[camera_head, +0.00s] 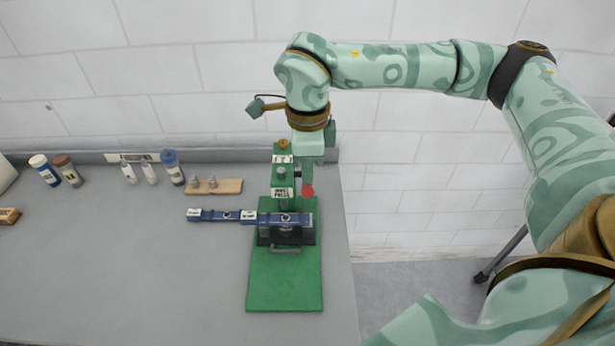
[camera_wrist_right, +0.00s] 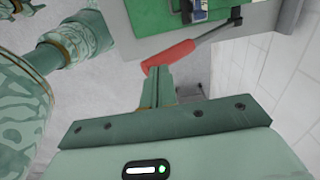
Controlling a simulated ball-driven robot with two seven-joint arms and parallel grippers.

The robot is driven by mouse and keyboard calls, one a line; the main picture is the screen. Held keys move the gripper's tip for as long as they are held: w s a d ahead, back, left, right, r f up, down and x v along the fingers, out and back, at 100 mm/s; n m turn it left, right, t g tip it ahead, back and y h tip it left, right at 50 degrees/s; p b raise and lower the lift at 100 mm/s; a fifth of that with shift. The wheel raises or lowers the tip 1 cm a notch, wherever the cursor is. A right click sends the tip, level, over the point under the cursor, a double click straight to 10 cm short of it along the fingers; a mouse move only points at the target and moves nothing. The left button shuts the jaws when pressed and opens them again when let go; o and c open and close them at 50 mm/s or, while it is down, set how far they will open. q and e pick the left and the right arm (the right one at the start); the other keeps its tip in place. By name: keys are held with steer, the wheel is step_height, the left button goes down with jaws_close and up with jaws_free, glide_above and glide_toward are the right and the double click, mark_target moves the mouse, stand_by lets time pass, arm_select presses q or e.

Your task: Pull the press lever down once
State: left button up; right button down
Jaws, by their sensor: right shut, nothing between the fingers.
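The green press (camera_head: 284,185) stands near the right end of the grey table, with a green base plate (camera_head: 284,285) in front of it. Its lever ends in a red handle (camera_head: 307,190) to the right of the press column. In the right wrist view the red handle (camera_wrist_right: 168,57) slopes up to the right into a dark rod (camera_wrist_right: 217,31). My right gripper (camera_head: 312,178) hangs down beside the column, at the handle. Its fingers (camera_wrist_right: 157,77) are shut with nothing between them, and their tips are at the handle's near end; contact is unclear. My left gripper is not in view.
A blue bar (camera_head: 222,216) lies across the press and sticks out left. A wooden block with small metal parts (camera_head: 215,186) and several bottles (camera_head: 172,167) stand behind it, left of the press. The table's left front is clear.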

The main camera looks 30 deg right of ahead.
mark_target(307, 186)
stand_by(0.4)
step_height(307, 186, down, 16)
steer(key=s+b, duration=0.1)
steer(key=b, duration=0.9)
steer(key=shift+s+a+b, duration=0.2)
steer(key=shift+a+b, duration=0.1)
steer(key=shift+a, duration=0.1)
stand_by(0.8)
steer(key=shift+r, duration=0.2)
step_height(307, 186, up, 10)
steer(key=p, duration=0.8)
step_height(307, 186, up, 10)
steer(key=p, duration=0.7)
steer(key=shift+p, duration=0.3)
stand_by(0.6)
